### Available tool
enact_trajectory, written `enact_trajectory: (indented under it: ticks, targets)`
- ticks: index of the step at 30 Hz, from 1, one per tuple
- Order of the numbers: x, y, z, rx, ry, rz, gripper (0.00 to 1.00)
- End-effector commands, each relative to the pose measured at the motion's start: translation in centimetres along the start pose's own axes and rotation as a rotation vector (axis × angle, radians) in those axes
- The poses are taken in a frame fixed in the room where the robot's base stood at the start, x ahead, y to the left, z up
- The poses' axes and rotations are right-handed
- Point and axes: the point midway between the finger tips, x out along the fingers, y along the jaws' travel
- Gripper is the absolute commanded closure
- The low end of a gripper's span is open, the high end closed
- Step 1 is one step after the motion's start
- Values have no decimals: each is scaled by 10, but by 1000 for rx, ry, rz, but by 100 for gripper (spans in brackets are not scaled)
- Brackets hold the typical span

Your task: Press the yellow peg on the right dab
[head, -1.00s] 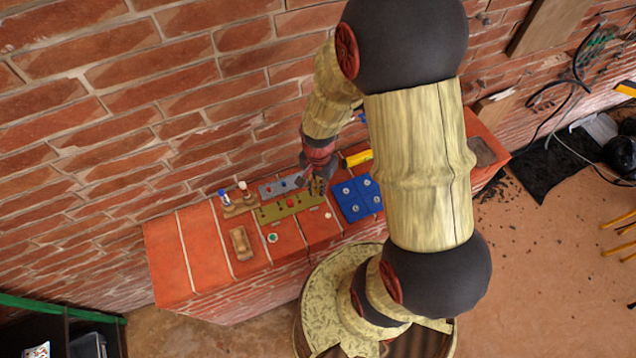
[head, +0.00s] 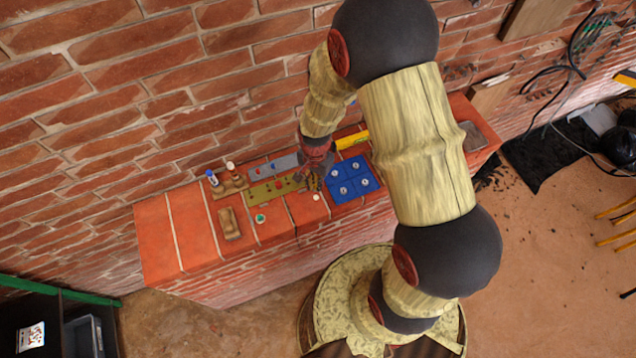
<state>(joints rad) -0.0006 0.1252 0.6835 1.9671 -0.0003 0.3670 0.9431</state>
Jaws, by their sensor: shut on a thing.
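My gripper (head: 318,180) points down over the wall top, between the olive strip and the blue tray. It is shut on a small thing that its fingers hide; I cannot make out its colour. No yellow peg shows clearly. A small white round spot (head: 316,197) lies just in front of the fingers, and a green-and-white round spot (head: 260,218) lies farther left. I cannot tell if these are the dabs. A brown holder (head: 232,189) at the left carries a blue-topped peg (head: 212,178) and a white-topped peg (head: 230,166).
The olive strip (head: 262,191) has red buttons; a grey strip (head: 268,172) lies behind it. The blue tray (head: 328,194) holds several round pieces. A yellow bar (head: 352,140) lies behind. A brown block (head: 229,224) lies at the left. The wall's left end is clear.

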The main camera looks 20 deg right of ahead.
Motion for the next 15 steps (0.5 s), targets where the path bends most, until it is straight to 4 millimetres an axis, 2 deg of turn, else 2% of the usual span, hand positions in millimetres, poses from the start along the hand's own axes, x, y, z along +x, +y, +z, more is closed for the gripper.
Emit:
enact_trajectory:
  ticks: [15]
  targets:
    - [47,0,0,0,0,0,100]
